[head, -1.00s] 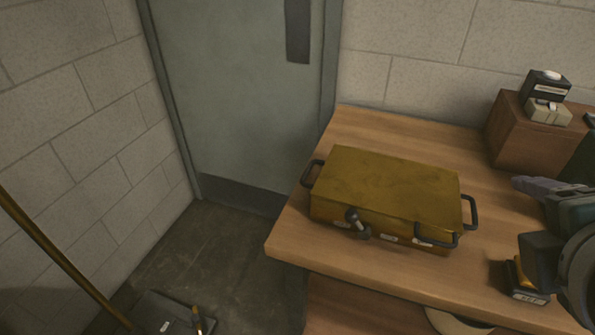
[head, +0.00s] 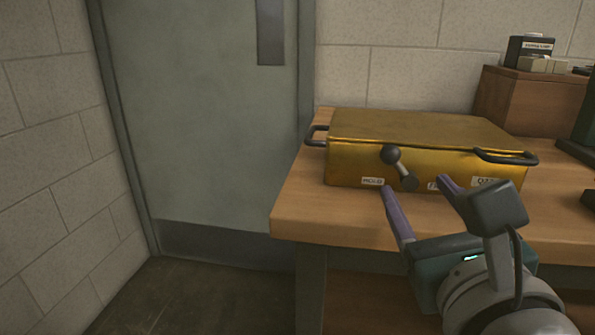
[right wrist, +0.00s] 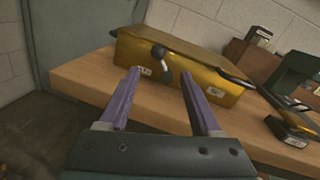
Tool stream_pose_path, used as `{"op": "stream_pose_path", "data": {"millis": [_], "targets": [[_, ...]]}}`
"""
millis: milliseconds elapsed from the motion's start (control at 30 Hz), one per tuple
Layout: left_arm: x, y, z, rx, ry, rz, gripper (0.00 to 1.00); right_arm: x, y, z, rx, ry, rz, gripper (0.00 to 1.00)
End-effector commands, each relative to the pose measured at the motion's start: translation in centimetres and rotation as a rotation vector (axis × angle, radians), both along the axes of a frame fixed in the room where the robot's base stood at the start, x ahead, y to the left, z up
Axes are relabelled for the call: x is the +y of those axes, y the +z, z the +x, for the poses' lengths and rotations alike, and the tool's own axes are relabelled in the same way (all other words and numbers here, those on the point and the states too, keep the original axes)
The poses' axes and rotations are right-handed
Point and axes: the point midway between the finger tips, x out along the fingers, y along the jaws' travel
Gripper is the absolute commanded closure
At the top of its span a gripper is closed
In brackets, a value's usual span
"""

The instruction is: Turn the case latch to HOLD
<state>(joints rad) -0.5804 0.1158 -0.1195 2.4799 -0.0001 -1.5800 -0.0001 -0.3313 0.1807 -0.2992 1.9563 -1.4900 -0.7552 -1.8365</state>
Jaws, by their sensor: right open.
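The brass-coloured case (head: 345,160) lies closed on the wooden bench and also shows in the right wrist view (right wrist: 210,75). Its latch (head: 399,167) is on the front face: a dark round knob above, a grey shaft, and a dark end pointing down and slightly right. The latch also shows in the right wrist view (right wrist: 167,73). Small white labels sit along the front's lower edge; I cannot read them surely. My right gripper (head: 417,186) is open and empty, its purple fingers pointing at the case front near the latch, apparently apart from it. My left gripper is out of view.
The case has dark handles (head: 508,157) at its front right and left end. A wooden box (head: 530,105) with small devices on top stands behind right. A small yellow-and-black device (right wrist: 290,127) is right on the bench (head: 330,222). A grey door (head: 200,130) is behind left.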

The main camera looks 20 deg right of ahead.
Motion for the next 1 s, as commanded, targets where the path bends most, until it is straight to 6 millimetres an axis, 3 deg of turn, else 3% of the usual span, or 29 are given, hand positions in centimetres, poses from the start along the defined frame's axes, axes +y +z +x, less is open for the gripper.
{"op": "stream_pose_path", "data": {"millis": [433,833,1000], "targets": [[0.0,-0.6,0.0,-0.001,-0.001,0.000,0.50,-3.2,0.1,7.1,-0.003,-0.003,0.004,0.35],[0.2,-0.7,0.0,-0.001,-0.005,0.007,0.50,-3.6,0.1,8.1,-0.001,-0.001,0.006,0.35],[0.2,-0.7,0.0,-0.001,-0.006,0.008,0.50,-3.6,0.1,8.0,-0.001,-0.002,0.006,0.53]]}}
